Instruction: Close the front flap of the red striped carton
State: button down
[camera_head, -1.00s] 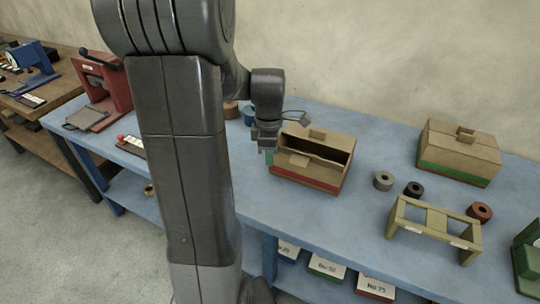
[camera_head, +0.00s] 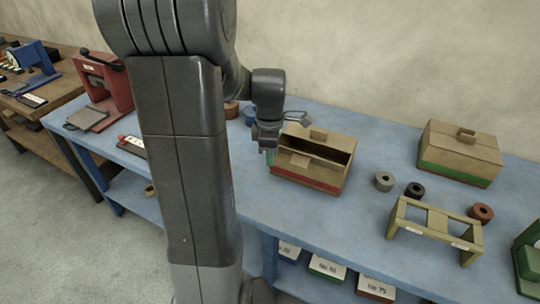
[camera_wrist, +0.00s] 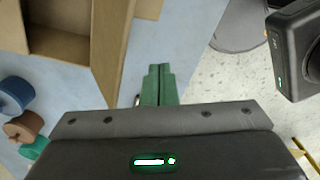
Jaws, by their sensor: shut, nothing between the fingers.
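The red striped carton (camera_head: 305,178) is brown cardboard with a red band along its lower front, standing on the blue bench. Its top gapes, with a dark opening between the flaps. The front flap, with its small tab (camera_head: 300,160), is open on the near side; in the wrist view it runs along the carton's right side (camera_wrist: 108,45). My gripper (camera_head: 267,150) points down just off the carton's left end. Its green fingers (camera_wrist: 160,72) are together and empty, apart from the cardboard in the wrist view.
A closed green striped carton (camera_head: 458,153) stands at the back right. A red press (camera_head: 103,92) stands at the left. Bench in front of the carton is clear.

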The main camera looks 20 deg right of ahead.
dwell(0.5)
jog(key=w+d+r+p, duration=0.1)
jog(key=w+d+p, duration=0.4)
jog(key=w+d, duration=0.3)
jog(key=shift+d, duration=0.8)
dwell(0.6)
jog(key=shift+r, duration=0.15)
dwell(0.6)
notch_tip(320, 180, up, 9)
jog(key=p, duration=0.6)
dwell(0.5)
notch_tip(320, 180, down, 9)
jog(key=b, duration=0.6)
jog(key=shift+a, duration=0.15)
